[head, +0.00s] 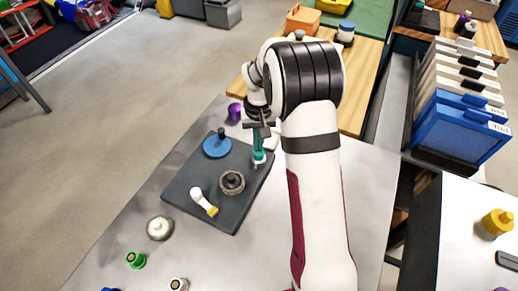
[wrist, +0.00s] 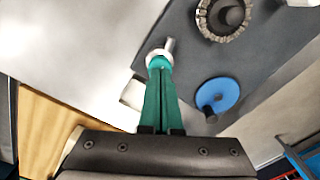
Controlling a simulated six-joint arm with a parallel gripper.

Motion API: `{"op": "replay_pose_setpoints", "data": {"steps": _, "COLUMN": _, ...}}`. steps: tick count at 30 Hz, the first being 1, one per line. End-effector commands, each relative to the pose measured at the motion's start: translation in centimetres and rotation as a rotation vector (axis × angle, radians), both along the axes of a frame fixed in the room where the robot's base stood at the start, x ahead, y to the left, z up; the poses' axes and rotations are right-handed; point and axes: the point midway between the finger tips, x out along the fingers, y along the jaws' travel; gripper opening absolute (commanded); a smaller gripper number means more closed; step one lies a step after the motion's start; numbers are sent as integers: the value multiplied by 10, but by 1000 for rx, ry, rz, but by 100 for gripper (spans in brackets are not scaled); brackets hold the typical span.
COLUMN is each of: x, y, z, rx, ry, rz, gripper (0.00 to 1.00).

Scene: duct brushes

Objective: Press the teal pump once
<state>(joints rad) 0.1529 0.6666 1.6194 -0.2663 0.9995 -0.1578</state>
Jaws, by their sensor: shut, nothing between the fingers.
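The teal pump (head: 259,157) stands at the right edge of the dark mat, with a pale collar. In the wrist view, the pump (wrist: 157,56) shows a pale ring and a short metal spout just past my fingertips. My gripper (head: 258,146) points down over it. Its green fingers are together and hold nothing; they also show in the wrist view (wrist: 160,72). The fingertips cover much of the pump's top. I cannot tell whether they touch it or hang just above.
The dark mat (head: 180,182) also holds a blue disc (head: 217,146) with a dark knob, a round bristled brush (head: 232,182) and a white-and-yellow piece (head: 203,202). A purple cup (head: 235,111) stands behind the mat. A pale round piece (head: 159,228) and green knob (head: 135,260) are in front.

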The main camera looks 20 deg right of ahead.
Motion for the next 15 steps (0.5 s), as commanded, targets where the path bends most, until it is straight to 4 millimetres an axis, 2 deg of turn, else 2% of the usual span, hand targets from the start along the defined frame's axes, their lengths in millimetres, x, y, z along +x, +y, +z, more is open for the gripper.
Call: {"op": "replay_pose_setpoints", "data": {"steps": 15, "x": 0, "y": 0, "z": -16, "rx": 0, "ry": 1, "rz": 1, "gripper": 0}}
